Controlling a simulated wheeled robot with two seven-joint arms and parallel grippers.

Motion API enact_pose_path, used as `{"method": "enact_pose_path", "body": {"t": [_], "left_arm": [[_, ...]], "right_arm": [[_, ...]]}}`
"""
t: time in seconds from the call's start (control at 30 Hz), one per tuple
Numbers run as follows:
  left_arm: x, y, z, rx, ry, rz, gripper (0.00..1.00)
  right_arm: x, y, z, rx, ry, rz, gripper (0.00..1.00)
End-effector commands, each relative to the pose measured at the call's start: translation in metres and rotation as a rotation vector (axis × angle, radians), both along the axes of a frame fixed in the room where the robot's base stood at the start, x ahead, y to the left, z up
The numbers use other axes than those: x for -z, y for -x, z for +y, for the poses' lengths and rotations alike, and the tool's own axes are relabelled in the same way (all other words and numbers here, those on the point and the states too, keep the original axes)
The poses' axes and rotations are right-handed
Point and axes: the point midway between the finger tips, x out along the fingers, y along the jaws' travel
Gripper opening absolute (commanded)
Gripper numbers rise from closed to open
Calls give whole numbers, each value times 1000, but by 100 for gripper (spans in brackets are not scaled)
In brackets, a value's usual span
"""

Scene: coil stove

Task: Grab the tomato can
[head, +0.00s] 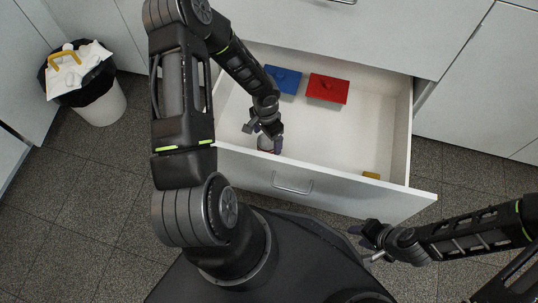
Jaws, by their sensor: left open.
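An open drawer (342,125) holds a small grey, round object (264,144) near its front wall, which may be the tomato can. Its label cannot be made out, and it is partly hidden by my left gripper (264,132). My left gripper is open and points down into the drawer, with its fingers at or just above this object. I cannot tell whether they touch it. My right gripper (368,242) is outside the drawer, in front of its face near the right end, and looks open and empty.
A blue box (284,80) and a red box (328,89) lie towards the drawer's back. A small yellow item (371,175) lies at the front right. The drawer's middle is clear. A trash bin (99,101) stands on the floor at left.

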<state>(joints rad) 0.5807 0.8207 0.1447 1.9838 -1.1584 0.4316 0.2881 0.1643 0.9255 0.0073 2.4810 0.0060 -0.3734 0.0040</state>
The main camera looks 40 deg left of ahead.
Motion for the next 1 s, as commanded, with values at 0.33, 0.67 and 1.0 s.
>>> {"method": "enact_pose_path", "body": {"t": [0.33, 0.67, 1.0], "left_arm": [[26, -3, 11, 6, -25, -2, 90], [36, -3, 10, 7, -24, -2, 90], [52, -3, 10, 5, -23, -2, 90]], "right_arm": [[28, -3, -2, 7, 3, -6, 36], [32, -3, -2, 6, 3, -7, 36], [39, -5, -2, 9, 4, -11, 36]]}}
